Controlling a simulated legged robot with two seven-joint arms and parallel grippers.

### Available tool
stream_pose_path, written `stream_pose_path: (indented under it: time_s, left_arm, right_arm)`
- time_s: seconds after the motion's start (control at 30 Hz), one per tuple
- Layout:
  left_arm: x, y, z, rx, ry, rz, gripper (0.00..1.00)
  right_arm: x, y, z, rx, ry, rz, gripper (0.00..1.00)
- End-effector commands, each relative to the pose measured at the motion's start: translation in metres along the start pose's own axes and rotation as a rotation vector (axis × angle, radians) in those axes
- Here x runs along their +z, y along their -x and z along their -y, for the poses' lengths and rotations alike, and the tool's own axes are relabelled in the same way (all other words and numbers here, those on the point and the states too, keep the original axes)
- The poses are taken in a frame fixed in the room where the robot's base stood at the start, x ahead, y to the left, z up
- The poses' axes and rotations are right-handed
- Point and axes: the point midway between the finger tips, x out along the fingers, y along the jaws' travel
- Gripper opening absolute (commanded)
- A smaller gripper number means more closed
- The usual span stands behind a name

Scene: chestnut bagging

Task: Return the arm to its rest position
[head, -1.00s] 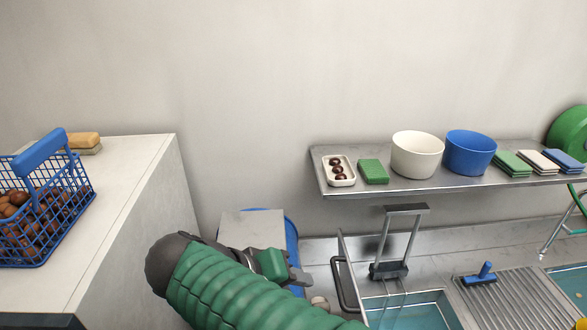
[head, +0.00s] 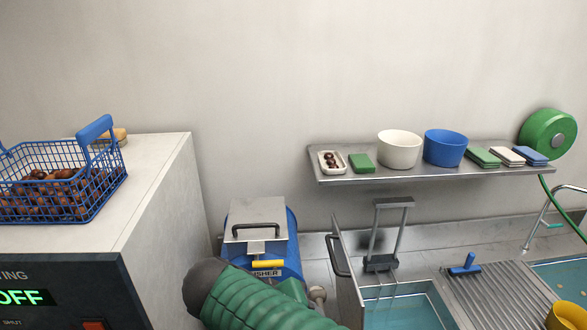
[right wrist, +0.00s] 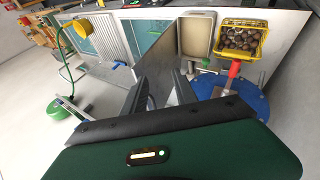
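A green-sleeved arm of mine with a dark rounded joint comes in from the bottom middle of the head view, in front of a blue machine. Its gripper is hidden or out of frame there. In the right wrist view my right gripper (right wrist: 160,98) shows two dark grey fingers standing apart with nothing seen between them. A grey metal panel (right wrist: 178,55) lies beyond the fingers. My left gripper is not in view.
The blue machine (head: 293,258) has a grey lid and handle. A blue basket of chestnuts (head: 100,178) stands on the left counter (head: 150,170). A sink (head: 410,305) and shelf (head: 330,178) are right. The wrist view shows a yellow chestnut basket (right wrist: 263,25).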

Motion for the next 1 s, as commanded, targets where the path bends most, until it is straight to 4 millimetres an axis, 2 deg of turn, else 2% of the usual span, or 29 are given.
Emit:
stream_pose_path:
  time_s: [0.03,0.17,0.37,0.47,0.5,0.6,0.63,0.7,0.77,1.0]
  left_arm:
    - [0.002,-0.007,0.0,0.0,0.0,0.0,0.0]
    - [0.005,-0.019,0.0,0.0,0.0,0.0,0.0]
    - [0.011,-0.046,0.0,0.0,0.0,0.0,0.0]
    - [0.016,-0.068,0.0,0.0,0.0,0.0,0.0]
    - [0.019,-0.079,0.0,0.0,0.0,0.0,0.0]
    - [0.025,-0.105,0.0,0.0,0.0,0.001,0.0]
    - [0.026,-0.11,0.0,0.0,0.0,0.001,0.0]
    - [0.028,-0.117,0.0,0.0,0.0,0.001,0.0]
    - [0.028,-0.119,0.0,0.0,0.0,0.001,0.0]
    - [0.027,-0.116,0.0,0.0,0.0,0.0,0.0]
  right_arm:
    - [0.005,-0.016,0.002,-0.016,0.006,0.016,0.34]
    - [0.022,-0.057,0.007,-0.082,0.026,0.059,0.34]
    - [0.065,-0.136,0.019,-0.234,0.026,0.128,0.34]
    - [0.102,-0.191,0.029,-0.342,-0.015,0.159,0.34]
    - [0.12,-0.215,0.034,-0.391,-0.046,0.163,0.34]
    - [0.167,-0.27,0.044,-0.488,-0.161,0.15,0.34]
    - [0.178,-0.281,0.045,-0.504,-0.194,0.14,0.34]
    - [0.198,-0.299,0.045,-0.521,-0.261,0.12,0.34]
    - [0.208,-0.306,0.044,-0.524,-0.295,0.107,0.34]
    - [0.211,-0.307,0.042,-0.524,-0.311,0.097,0.34]
